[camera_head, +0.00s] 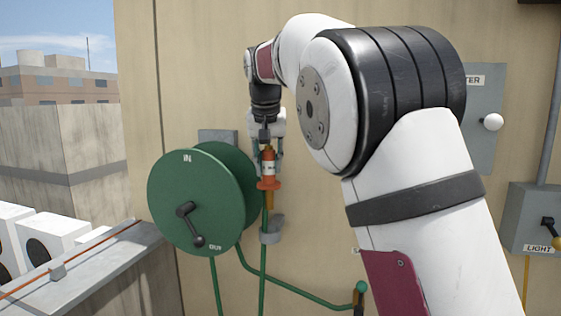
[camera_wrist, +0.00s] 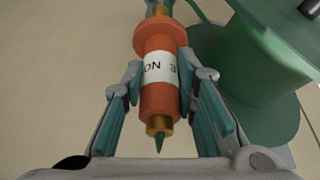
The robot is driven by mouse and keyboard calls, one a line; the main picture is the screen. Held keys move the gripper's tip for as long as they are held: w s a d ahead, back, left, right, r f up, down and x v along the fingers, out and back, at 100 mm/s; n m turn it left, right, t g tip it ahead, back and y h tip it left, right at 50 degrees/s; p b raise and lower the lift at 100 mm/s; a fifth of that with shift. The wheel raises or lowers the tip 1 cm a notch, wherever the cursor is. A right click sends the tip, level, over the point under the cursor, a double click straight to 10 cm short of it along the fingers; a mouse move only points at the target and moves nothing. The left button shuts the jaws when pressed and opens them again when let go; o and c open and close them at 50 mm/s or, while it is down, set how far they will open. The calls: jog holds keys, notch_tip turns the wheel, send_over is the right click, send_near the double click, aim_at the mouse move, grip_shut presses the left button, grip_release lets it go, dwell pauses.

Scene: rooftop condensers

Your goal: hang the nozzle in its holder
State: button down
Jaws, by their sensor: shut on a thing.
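The nozzle (camera_head: 268,170) is orange with a white label band, an orange flange and a brass tip. My gripper (camera_head: 268,165) is shut on it and holds it upright in front of the wall. In the wrist view the nozzle (camera_wrist: 158,92) sits between the two finger pads of my gripper (camera_wrist: 158,82), and a green hose end shows at its near end. The grey holder (camera_head: 272,232) is on the wall just below the nozzle's brass tip. In the head view I cannot tell whether the tip touches the holder.
A green hose reel (camera_head: 196,200) marked IN and OUT, with a dark crank, stands just left of the nozzle. Green hose (camera_head: 300,284) runs to a valve at the lower right. Grey boxes (camera_head: 535,215) are on the wall at right. A ledge (camera_head: 90,265) lies lower left.

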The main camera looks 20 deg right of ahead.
send_over(269, 204)
jog(key=shift+w+f, duration=0.1)
jog(key=shift+f, duration=2.35)
jog(key=shift+f+p, duration=0.45)
jog(key=shift+f, duration=2.8)
jog(key=c, duration=1.2)
grip_release()
